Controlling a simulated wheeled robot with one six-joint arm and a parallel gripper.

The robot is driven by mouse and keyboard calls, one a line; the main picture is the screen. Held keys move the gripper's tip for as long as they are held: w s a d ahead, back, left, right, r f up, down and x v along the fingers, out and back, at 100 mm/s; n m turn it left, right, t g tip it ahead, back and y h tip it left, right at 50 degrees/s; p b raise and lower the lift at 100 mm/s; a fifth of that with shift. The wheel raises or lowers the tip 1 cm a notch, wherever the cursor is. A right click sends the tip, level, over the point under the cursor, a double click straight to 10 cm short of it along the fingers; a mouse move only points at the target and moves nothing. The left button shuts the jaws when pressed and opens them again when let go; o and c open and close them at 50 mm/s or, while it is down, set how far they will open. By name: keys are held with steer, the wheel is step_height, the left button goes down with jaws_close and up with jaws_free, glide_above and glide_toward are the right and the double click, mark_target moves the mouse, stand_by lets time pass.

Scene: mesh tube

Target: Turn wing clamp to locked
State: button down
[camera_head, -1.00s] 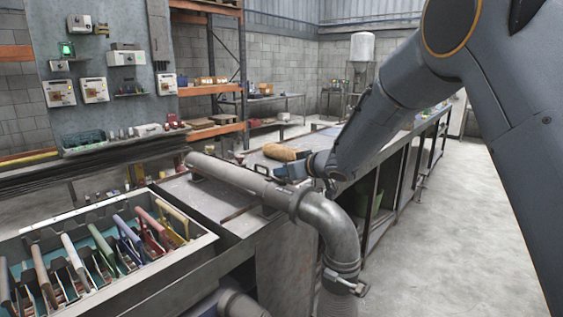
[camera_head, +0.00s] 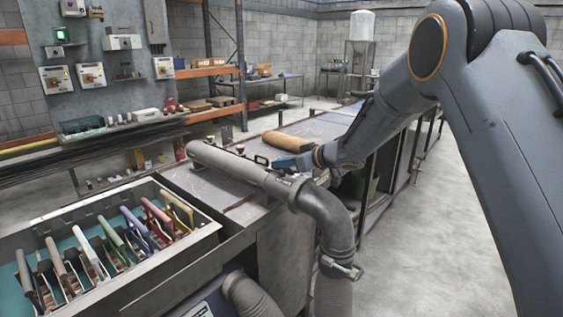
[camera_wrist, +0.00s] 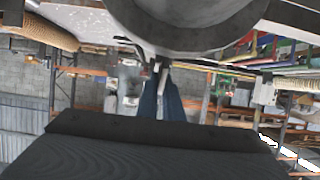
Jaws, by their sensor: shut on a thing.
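A grey metal pipe (camera_head: 229,166) runs to a flanged joint and bends down through an elbow (camera_head: 330,216). My gripper (camera_head: 280,163) is beside the pipe near this joint. In the wrist view, the dark blue fingers of my gripper (camera_wrist: 160,88) are close together on a small pale metal piece, apparently the wing of the wing clamp (camera_wrist: 156,67), just below the rounded grey pipe (camera_wrist: 190,12). The fingers hide part of the wing, and its exact angle cannot be told. In the head view the wing cannot be made out clearly.
Another clamp with a handle (camera_head: 341,267) sits at the elbow's lower end. A crate (camera_head: 150,287) of coloured-handled tools stands at the lower left. A tan roll (camera_head: 287,141) lies on the bench behind the pipe. The floor on the right (camera_head: 420,260) is clear.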

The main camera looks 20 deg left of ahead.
steer(key=shift+r, duration=0.15)
steer(key=c, duration=1.9)
jaws_free()
steer(key=shift+d, duration=0.1)
steer(key=shift+b+v, duration=1.05)
steer(key=shift+v, duration=2.85)
